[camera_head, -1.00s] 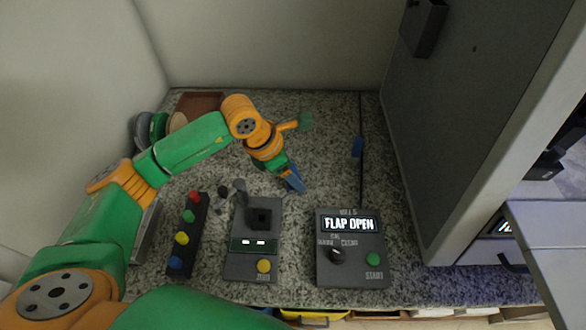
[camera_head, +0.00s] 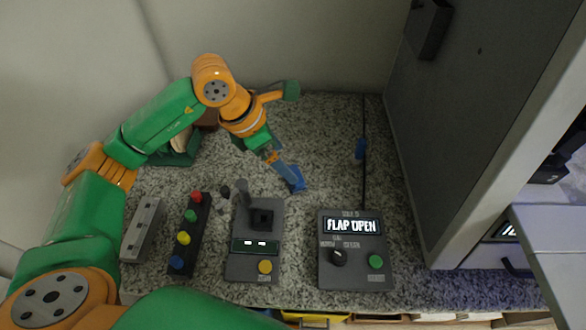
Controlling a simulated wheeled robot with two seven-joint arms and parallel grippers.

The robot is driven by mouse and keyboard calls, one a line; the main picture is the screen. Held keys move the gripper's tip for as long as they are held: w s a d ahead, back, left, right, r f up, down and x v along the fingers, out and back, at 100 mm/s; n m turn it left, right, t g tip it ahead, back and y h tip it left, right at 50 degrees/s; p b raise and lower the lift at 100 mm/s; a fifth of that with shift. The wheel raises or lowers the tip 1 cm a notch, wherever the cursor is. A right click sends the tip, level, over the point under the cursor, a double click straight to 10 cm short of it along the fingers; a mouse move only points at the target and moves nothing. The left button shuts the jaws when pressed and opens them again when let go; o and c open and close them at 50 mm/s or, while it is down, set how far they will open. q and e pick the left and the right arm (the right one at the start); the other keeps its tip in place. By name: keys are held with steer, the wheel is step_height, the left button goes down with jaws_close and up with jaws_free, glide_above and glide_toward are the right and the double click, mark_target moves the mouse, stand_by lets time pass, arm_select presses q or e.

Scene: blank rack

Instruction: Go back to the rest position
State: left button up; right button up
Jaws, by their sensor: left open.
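My left gripper (camera_head: 294,180) is at the end of the green and orange arm that comes in from the left. Its blue fingertips hang over the speckled counter (camera_head: 325,150), above and to the right of the grey device with the yellow button (camera_head: 264,267). It is open, and I see nothing between its fingers. I cannot tell its exact height above the counter. My right gripper does not show.
A control panel (camera_head: 355,276) reading "FLAP OPEN" lies right of centre. A strip of coloured buttons (camera_head: 190,240) and a grey box (camera_head: 143,229) lie at left. A tall grey cabinet (camera_head: 465,120) stands at right. The counter's back middle is clear.

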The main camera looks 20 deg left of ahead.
arm_select(q)
steer(key=v, duration=0.4)
steer(key=shift+r, duration=0.1)
